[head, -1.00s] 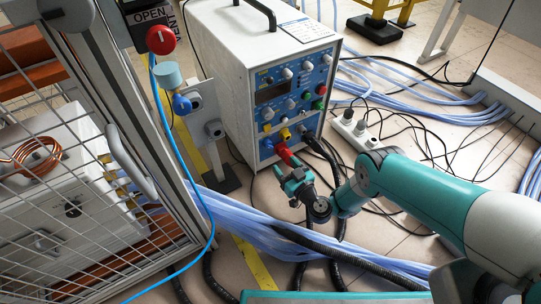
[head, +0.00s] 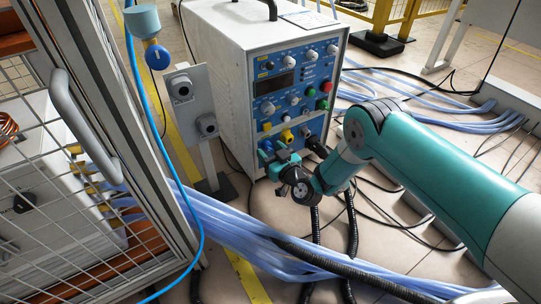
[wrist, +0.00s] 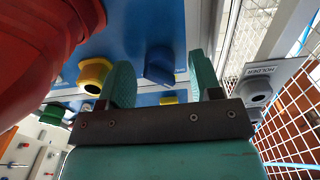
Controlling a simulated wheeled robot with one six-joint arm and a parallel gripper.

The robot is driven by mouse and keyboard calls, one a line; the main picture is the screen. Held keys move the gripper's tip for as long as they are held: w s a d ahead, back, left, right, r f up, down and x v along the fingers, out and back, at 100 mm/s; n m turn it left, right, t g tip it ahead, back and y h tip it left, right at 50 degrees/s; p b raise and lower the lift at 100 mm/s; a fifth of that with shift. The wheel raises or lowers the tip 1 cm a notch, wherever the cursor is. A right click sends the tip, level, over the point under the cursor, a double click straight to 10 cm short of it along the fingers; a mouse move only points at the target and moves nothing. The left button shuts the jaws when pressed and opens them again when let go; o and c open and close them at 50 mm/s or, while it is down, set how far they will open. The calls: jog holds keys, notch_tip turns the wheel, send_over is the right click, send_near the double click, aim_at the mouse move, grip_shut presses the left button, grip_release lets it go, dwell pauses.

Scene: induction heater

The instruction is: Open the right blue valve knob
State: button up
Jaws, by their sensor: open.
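The white heater box (head: 215,80) has a blue front panel with several knobs. Low on it, a blue knob (head: 267,146) sits left of a yellow one (head: 287,136). My gripper (head: 277,154) is at the panel's lower edge, just below these knobs, and hides part of this area. In the wrist view, my gripper (wrist: 158,68) is open, and a blue knob (wrist: 158,65) shows in the gap between its fingers. I cannot tell whether they touch it. A yellow knob (wrist: 95,75) is left of the fingers.
A large red part (wrist: 40,45) is close at the left of the wrist view. A grey post with two holders (head: 180,87) stands left of the box. The mesh cage (head: 75,190) fills the left. Blue hoses (head: 240,245) and black cables cross the floor.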

jog(key=shift+w, duration=0.15)
jog(key=shift+c, duration=0.4)
jog(key=c, duration=0.9)
jog(key=shift+o, duration=0.2)
